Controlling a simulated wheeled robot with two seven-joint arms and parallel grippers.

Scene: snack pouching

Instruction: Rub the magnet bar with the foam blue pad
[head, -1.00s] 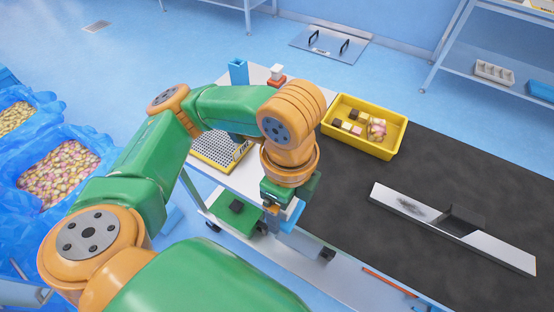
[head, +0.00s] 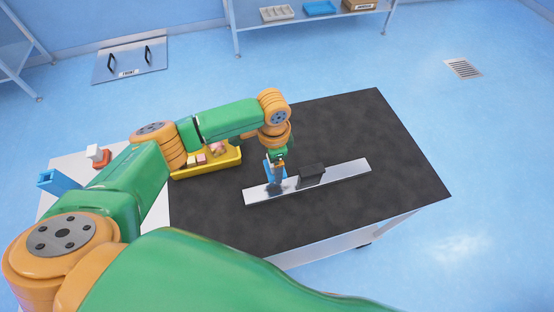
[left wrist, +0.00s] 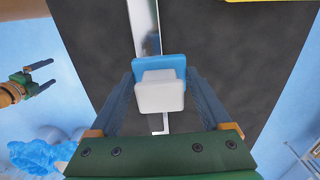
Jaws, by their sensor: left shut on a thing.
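A dark smudge shows near the pad; whether the pad touches the bar, I cannot tell. My right gripper (left wrist: 48,76) is open and empty in the left wrist view.
A yellow tray (head: 210,172) with snack pieces stands left of the bar, partly behind my arm. A blue holder (head: 58,182) and a red-and-white item (head: 98,156) stand on the white surface at left. The mat (head: 370,125) is clear behind and right of the bar.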

